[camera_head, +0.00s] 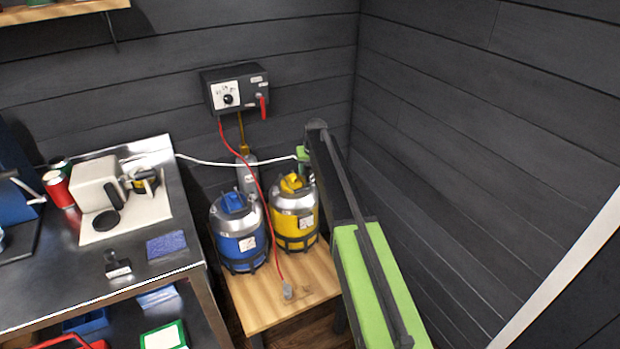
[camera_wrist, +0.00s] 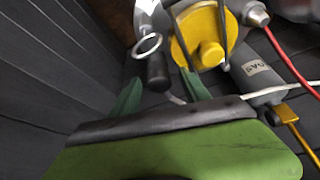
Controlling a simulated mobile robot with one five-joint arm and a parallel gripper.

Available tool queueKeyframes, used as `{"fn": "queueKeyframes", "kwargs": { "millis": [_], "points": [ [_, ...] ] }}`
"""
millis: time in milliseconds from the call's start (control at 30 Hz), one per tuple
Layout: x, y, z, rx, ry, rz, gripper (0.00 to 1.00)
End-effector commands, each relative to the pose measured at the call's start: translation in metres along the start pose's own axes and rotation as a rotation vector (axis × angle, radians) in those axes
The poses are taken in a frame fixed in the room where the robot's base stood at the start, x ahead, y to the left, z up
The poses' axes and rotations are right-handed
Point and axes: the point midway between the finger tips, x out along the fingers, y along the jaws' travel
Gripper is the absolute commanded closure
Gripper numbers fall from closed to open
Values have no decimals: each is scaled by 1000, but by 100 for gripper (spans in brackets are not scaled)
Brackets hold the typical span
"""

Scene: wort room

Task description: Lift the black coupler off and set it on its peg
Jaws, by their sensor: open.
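A black cylindrical part (camera_wrist: 158,70), which looks like the black coupler, shows in the wrist view beside the yellow top of the yellow keg, with a metal ring next to it. My gripper (camera_wrist: 160,90) is open, its two green fingers on either side of this part; I cannot tell whether they touch it. In the head view my gripper is at the yellow keg (camera_head: 295,222), and my arm hides most of the coupler. A white hose (camera_head: 235,159) runs from the steel counter to this spot. I cannot make out the peg.
A blue keg (camera_head: 238,240) stands left of the yellow one on a low wooden stand (camera_head: 262,306). A red hose runs from the black wall box (camera_head: 235,88) to a grey connector (camera_head: 287,290). A gas cylinder (camera_head: 246,175) stands behind. The dark wall is close on the right.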

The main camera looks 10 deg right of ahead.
Motion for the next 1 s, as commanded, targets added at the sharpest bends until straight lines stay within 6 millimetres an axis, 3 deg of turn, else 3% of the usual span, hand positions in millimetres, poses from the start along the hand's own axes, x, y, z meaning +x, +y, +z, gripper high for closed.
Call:
{"fn": "queueKeyframes", "kwargs": {
  "millis": [67, 467, 800, 1000],
  "points": [
    [-1, 0, 0, 1, 0, 0, 47],
    [-1, 0, 0, 0, 0, 0, 99],
    [-4, 0, -1, 0, 0, 0, 100],
    [-29, 0, -12, 0, 0, 0, 100]
  ]
}}
